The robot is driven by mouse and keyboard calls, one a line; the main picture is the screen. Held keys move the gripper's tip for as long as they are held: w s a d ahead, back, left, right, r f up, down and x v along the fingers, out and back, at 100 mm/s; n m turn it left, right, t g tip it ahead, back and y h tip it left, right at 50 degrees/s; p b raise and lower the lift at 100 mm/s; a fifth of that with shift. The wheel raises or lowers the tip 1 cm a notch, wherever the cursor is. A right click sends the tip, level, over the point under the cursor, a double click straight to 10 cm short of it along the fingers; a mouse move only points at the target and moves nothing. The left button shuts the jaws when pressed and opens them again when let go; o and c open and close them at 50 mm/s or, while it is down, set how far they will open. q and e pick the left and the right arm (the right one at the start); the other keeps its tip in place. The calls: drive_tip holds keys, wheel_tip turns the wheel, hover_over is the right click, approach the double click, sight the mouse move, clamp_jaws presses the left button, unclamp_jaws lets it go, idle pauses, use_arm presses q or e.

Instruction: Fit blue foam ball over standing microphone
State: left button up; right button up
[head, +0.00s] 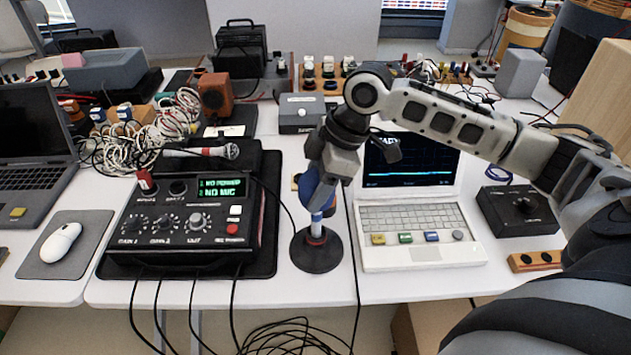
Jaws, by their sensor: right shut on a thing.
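The standing microphone's round black base (316,255) rests on the white table at the centre, and a short stem with a red band rises from it. The blue foam ball (308,182) shows in part between the fingers of my right gripper (319,190). The gripper points down right above the stand and is shut on the ball. The fingers and the ball hide the microphone's top, so I cannot tell whether the ball is around it or only above it. My left gripper is not in view.
A black mixer (185,222) on a dark mat stands to the left, with another microphone (205,152) lying behind it. An open white laptop (412,220) is close on the right. Cables hang over the table's front edge. A dark box (516,212) sits further right.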

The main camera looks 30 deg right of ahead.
drive_tip(key=o, duration=1)
drive_tip(key=shift+o, duration=0.2)
drive_tip(key=v, duration=1.6)
drive_tip(key=shift+p, duration=0.3)
drive_tip(key=shift+s, duration=0.1)
